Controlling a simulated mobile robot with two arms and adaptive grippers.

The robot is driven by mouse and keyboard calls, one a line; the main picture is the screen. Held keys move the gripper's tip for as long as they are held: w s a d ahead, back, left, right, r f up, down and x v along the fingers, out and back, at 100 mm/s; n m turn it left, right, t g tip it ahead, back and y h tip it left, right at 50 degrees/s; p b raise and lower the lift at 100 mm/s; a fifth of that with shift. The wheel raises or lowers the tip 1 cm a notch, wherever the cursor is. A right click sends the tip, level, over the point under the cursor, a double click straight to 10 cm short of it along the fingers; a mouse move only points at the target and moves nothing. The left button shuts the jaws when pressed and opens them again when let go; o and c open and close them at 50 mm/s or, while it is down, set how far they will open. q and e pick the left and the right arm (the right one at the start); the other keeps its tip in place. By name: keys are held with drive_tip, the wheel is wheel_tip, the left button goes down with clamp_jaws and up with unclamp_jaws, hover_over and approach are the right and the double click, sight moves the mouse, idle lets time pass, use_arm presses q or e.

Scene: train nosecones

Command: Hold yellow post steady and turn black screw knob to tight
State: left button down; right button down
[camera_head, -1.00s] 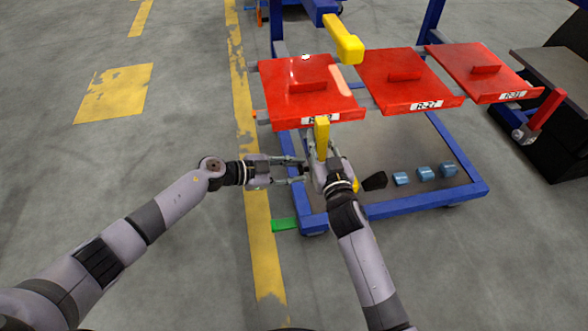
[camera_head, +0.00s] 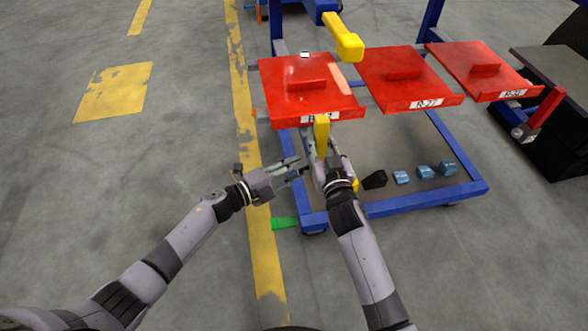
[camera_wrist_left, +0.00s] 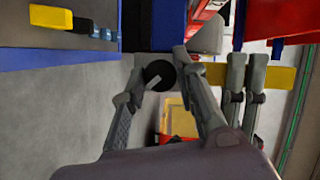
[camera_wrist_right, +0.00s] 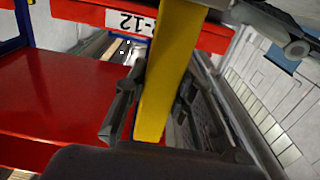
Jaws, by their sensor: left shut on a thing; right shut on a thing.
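The yellow post (camera_head: 321,138) hangs upright below the front edge of the left red panel. My right gripper (camera_head: 322,150) is shut on it from the front; the right wrist view shows the yellow post (camera_wrist_right: 170,75) between its fingers. The round black screw knob (camera_wrist_left: 159,75) sits between my left gripper's fingertips (camera_wrist_left: 160,70), beside the yellow post in the left wrist view. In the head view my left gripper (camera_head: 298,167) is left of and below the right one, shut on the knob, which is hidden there.
Three red panels, among them the middle one (camera_head: 408,80), sit on a blue frame (camera_head: 410,207). A yellow arm (camera_head: 344,40) overhangs the left panel. Several small blue blocks (camera_head: 401,178) and a black one (camera_head: 375,180) lie inside the frame base. The floor left is clear.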

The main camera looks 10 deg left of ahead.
use_arm(q)
drive_tip(key=m+h, duration=0.1)
drive_tip(key=m, duration=0.1)
drive_tip(key=m+t+h, duration=0.1)
drive_tip(key=m, duration=0.5)
drive_tip(key=shift+f+h, duration=0.3)
drive_tip(key=shift+h, duration=0.1)
drive_tip(key=shift+m, duration=0.4)
drive_tip(key=c, duration=1.3)
unclamp_jaws()
drive_tip(key=shift+r, duration=0.1)
drive_tip(key=v, duration=1.2)
drive_tip(key=shift+f, duration=0.25)
